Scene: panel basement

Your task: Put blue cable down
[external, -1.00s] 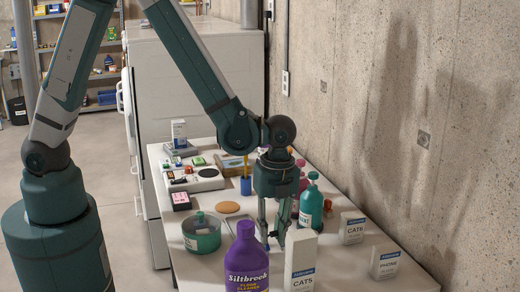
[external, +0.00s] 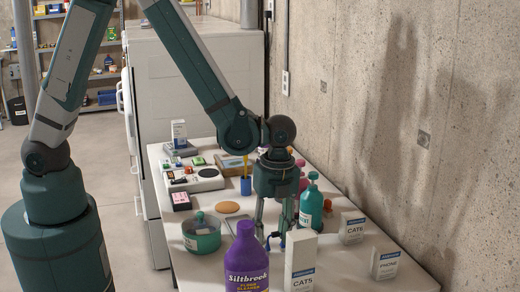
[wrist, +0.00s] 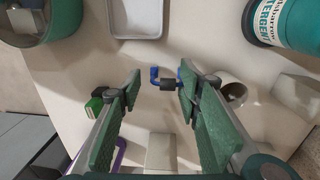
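The blue cable (wrist: 154,74), a short blue piece with a dark grey block in its middle, appears on the white table top between my fingers in the wrist view. My gripper (wrist: 159,76) is open. Its left finger is clear of the cable; its right fingertip is very close to the cable's right end, and I cannot tell whether they touch. In the external view my gripper (external: 273,235) points down at the table, and a bit of the blue cable (external: 276,238) shows low between the fingers, partly hidden by the bottle and box in front.
A purple bottle (external: 246,262) and white CAT5 box (external: 301,262) stand in front. A teal pot (external: 201,236) is left, a teal detergent bottle (external: 311,206) right. A white tray (wrist: 137,18) lies close by in the wrist view. The concrete wall (external: 400,110) bounds the right.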

